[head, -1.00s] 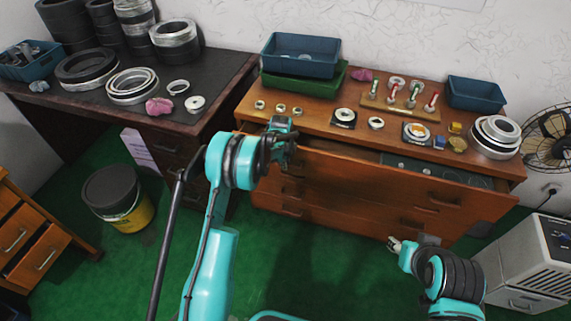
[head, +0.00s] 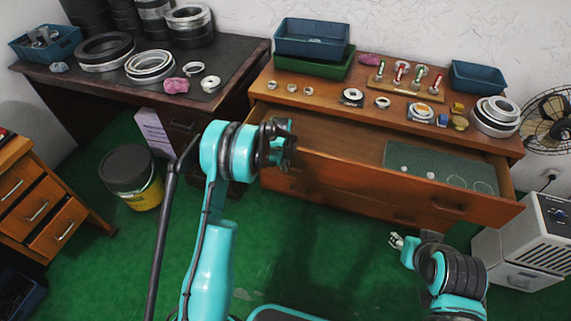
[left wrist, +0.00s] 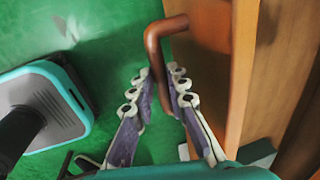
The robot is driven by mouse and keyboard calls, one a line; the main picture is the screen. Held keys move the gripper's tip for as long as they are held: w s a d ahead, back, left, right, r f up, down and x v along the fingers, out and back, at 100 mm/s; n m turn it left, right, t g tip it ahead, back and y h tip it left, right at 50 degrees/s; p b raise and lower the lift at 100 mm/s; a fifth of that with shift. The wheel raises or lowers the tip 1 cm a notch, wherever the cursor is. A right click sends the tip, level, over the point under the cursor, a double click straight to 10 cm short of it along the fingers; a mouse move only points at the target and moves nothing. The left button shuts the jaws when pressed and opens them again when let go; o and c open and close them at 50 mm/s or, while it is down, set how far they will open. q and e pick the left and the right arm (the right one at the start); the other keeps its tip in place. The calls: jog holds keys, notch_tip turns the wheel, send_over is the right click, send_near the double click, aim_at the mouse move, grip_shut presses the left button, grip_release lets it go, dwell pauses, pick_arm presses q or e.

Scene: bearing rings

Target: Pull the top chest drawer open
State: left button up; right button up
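The brown chest's top drawer (head: 350,178) is pulled well out, and its inside shows in the head view. A dark green mat (head: 420,165) with small pale pieces lies in its right part. My left gripper (head: 282,140) is at the drawer front's left end, hiding the handle there. In the left wrist view, the bent brown handle (left wrist: 156,55) runs between the fingers of my left gripper (left wrist: 159,90), which are closed against it. My right gripper (head: 397,241) hangs low in front of the chest, off the drawer; its fingers are too small to judge.
The chest top (head: 330,97) holds bearing parts, a blue bin (head: 312,38) over a green bin, and another blue bin (head: 478,75). A dark table (head: 100,75) with rings stands left. A bucket (head: 130,175) and a white appliance (head: 525,240) flank the clear green floor.

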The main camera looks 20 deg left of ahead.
pick_arm(q)
jog(key=o, duration=0.4)
jog(key=shift+r, duration=0.1)
jog(key=r, duration=0.4)
jog(key=s+r, duration=0.1)
jog(key=r, duration=0.2)
jog(key=s+r, duration=0.1)
jog(key=r, duration=0.3)
jog(key=shift+s+r, duration=0.15)
jog(key=shift+r, duration=0.15)
